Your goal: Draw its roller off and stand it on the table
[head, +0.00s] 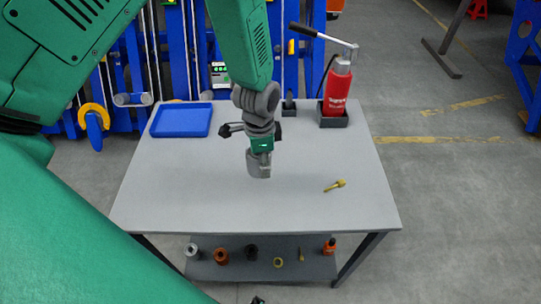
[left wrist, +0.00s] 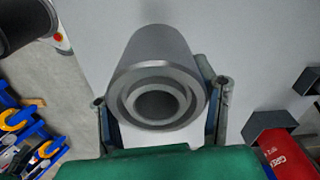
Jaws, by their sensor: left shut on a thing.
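The roller (head: 258,168) is a grey hollow cylinder. My left gripper (head: 261,149) is shut around it, above the middle of the grey table (head: 190,190). In the left wrist view the roller (left wrist: 160,62) sits between the two fingers of my left gripper (left wrist: 163,100), its ringed open end facing the camera and the pale tabletop behind it. I cannot tell whether its lower end touches the table. A brass-yellow pin (head: 336,185) lies on the table to the right of the roller. My right gripper is not in view.
A blue tray (head: 181,120) lies at the table's back left. A small dark holder (head: 289,107) and a red jack (head: 338,88) in a grey box stand at the back right. The table's front half is mostly bare. Several small parts lie on the lower shelf (head: 265,262).

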